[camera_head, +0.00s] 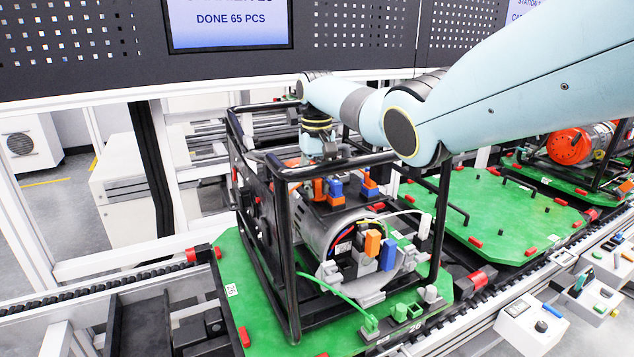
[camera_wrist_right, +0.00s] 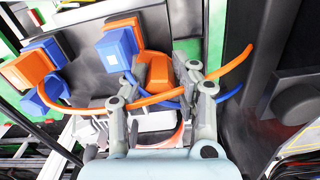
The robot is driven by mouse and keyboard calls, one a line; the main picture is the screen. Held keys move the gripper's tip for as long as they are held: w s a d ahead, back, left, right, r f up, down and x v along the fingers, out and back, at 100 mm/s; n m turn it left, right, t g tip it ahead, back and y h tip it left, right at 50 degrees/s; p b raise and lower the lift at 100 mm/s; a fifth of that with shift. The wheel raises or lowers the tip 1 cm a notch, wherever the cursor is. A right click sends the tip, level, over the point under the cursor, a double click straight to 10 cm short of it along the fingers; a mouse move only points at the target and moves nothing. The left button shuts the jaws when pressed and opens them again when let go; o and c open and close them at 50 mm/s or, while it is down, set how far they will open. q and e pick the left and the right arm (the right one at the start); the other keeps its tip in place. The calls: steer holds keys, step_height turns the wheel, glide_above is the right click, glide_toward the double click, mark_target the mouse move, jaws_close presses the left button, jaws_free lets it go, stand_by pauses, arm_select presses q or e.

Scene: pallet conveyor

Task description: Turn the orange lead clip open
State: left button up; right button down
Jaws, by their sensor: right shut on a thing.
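My right gripper (camera_wrist_right: 165,78) reaches into the black frame from above. In the wrist view its fingers close from both sides on an orange clip (camera_wrist_right: 158,68). An orange lead (camera_wrist_right: 150,99) passes by the fingers with a blue lead (camera_wrist_right: 232,95) close to it. In the head view the right gripper (camera_head: 318,152) is at the frame's top, above the grey motor unit (camera_head: 320,225); its fingertips and the gripped clip are hard to make out there. My left gripper is not in view.
The black tubular frame (camera_head: 290,250) surrounds the unit on a green pallet (camera_head: 237,265). Orange and blue connectors (camera_head: 372,243) sit on the unit's front. A second green pallet (camera_head: 505,215) lies to the right. Control boxes (camera_head: 530,325) line the front right.

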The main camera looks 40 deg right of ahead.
steer(key=m, duration=0.5)
steer(key=shift+w+r+m, duration=0.1)
steer(key=shift+r+m, duration=0.05)
steer(key=shift+m, duration=0.15)
stand_by(0.5)
steer(key=c, duration=1.3)
jaws_free()
steer(key=shift+c, duration=0.2)
steer(key=shift+o, duration=1.3)
step_height(320, 180, up, 8)
steer(key=shift+f, duration=0.1)
